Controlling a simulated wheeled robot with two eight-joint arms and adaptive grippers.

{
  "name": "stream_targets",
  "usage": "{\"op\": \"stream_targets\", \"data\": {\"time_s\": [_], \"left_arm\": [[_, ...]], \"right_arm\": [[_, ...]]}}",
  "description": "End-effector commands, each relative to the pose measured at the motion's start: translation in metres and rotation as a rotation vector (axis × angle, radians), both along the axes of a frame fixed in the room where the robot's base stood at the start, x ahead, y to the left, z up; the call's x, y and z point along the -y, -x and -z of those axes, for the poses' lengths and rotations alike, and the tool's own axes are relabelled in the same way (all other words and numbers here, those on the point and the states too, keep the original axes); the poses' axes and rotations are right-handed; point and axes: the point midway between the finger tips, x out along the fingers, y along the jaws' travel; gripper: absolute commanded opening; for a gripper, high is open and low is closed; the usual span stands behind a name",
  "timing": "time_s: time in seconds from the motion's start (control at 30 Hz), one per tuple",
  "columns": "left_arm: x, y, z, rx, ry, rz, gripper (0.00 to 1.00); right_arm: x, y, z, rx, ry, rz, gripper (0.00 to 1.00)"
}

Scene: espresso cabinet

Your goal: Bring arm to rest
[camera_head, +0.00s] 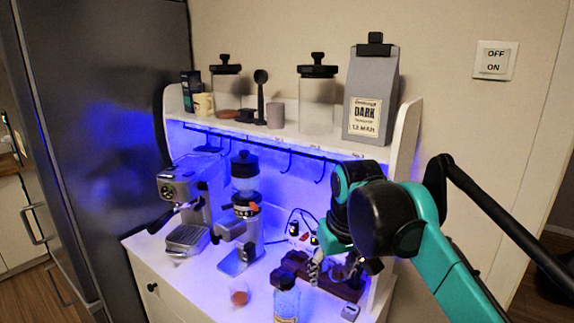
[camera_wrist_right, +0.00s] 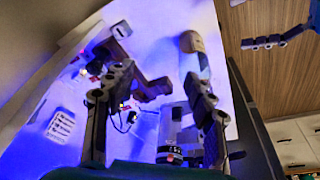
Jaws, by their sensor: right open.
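My right arm comes in from the right in the head view. Its teal and black wrist is above the right end of the cabinet counter (camera_head: 200,268). The right gripper (camera_head: 338,268) points down over the counter, its fingers apart, near a dark wooden block stand (camera_head: 298,262). In the right wrist view the two fingers of this gripper (camera_wrist_right: 155,98) are spread wide with nothing held between them. A knobbly dark piece (camera_wrist_right: 265,42) at the top right of that view looks like part of my left gripper; its jaws cannot be made out.
An espresso machine (camera_head: 184,196), a grinder (camera_head: 243,225), a small glass (camera_head: 239,293) and a bottle (camera_head: 286,300) stand on the counter. The shelf above holds jars and a grey coffee bag (camera_head: 370,98). A dark fridge (camera_head: 95,120) flanks the left side.

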Motion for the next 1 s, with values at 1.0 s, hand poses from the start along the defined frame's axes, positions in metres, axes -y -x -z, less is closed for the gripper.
{"op": "stream_targets", "data": {"time_s": [1.0], "left_arm": [[-0.134,0.069,0.038,-0.537,-0.227,-0.475,0.8]], "right_arm": [[0.085,0.146,0.217,0.333,-0.067,0.256,0.55]]}}
